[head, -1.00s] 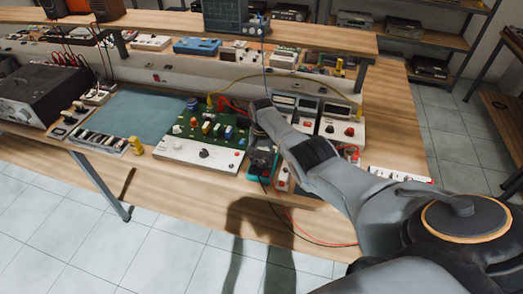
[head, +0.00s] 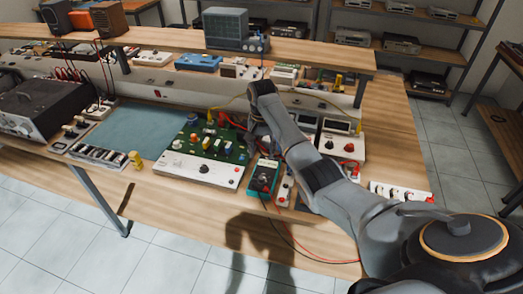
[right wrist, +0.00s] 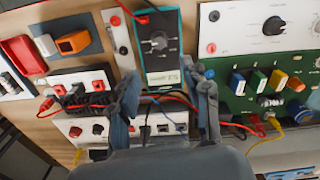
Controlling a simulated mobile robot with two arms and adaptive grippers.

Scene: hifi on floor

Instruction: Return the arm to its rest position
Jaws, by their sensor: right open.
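My right arm (head: 330,185) reaches in from the lower right of the head view, over the workbench. Its forward end is raised above the bench, beside the green circuit board. In the right wrist view my right gripper (right wrist: 165,86) has its two fingers apart, with nothing held between them. A teal multimeter (right wrist: 158,48) lies just beyond the fingertips in that view. In the head view the multimeter (head: 264,177) lies on the bench below the arm. The right fingers are hard to make out in the head view. My left gripper is not in view.
The green circuit board (head: 210,146) and a blue mat (head: 133,128) lie left of the arm. A black instrument (head: 42,108) stands at far left. White boxes and red cables crowd the arm. A raised shelf (head: 160,40) runs along the back.

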